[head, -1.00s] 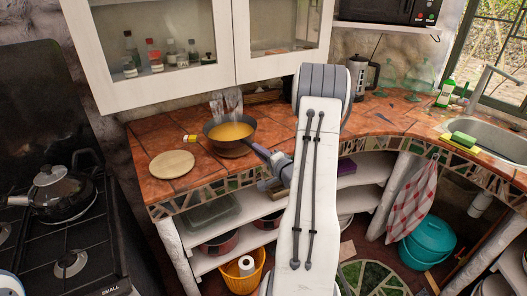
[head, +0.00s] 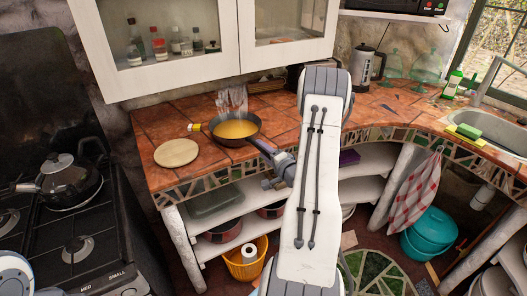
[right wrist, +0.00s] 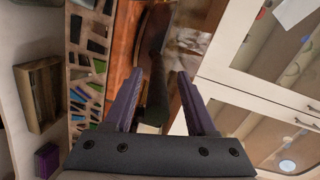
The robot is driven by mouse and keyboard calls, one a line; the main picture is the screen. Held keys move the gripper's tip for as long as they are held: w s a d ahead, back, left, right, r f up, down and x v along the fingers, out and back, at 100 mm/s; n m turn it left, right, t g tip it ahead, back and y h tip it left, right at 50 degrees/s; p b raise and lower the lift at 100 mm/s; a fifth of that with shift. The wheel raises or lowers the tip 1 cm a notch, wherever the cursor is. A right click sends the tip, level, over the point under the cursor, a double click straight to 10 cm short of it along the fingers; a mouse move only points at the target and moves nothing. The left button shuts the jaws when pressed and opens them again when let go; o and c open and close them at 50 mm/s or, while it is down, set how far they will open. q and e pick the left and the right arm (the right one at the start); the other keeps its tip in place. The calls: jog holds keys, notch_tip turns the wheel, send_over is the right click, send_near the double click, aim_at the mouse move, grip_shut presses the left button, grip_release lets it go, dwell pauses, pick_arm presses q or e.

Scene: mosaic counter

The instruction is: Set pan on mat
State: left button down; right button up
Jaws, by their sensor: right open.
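The pan (head: 222,137) is dark, with yellow contents, and sits on the tiled counter with its handle pointing toward the front edge. The mat (head: 177,153) is a round, pale disc lying bare on the counter to the left of the pan, apart from it. My right gripper (head: 273,160) is at the pan's handle, near the counter's front edge. In the right wrist view its two purple-grey fingers are open, with the dark handle (right wrist: 154,90) between them. Whether they touch it I cannot tell. My left gripper is not in view.
A small yellow-capped bottle (head: 194,127) lies between mat and pan. Clear utensils (head: 232,98) stand behind the pan. A white wall cabinet (head: 160,75) hangs above. The stove with a kettle (head: 68,183) is at the left. Counter around the mat is free.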

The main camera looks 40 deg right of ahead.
jog(key=b+v, duration=0.2)
jog(key=v, duration=1)
jog(key=w+a+f+n+g+y, duration=0.1)
jog(key=w+a+n+g+y, duration=0.3)
jog(key=w+a+n, duration=0.55)
jog(key=a+r+n+g, duration=0.1)
jog(key=a+n+g, duration=0.35)
jog(key=a, duration=0.95)
jog(key=s+a+r+n+g, duration=0.35)
jog(key=s+a+n, duration=0.25)
jog(key=s+a, duration=0.5)
jog(key=s+a+r+n+g, duration=0.1)
jog(key=s+a+n+g, duration=0.1)
jog(key=s+a, duration=0.2)
jog(key=s+a+r+n+g, duration=0.1)
jog(key=s+a+n+g, duration=0.1)
jog(key=s+a, duration=0.3)
jog(key=s+n, duration=0.1)
jog(key=s, duration=0.3)
jog(key=shift+s+n, duration=0.3)
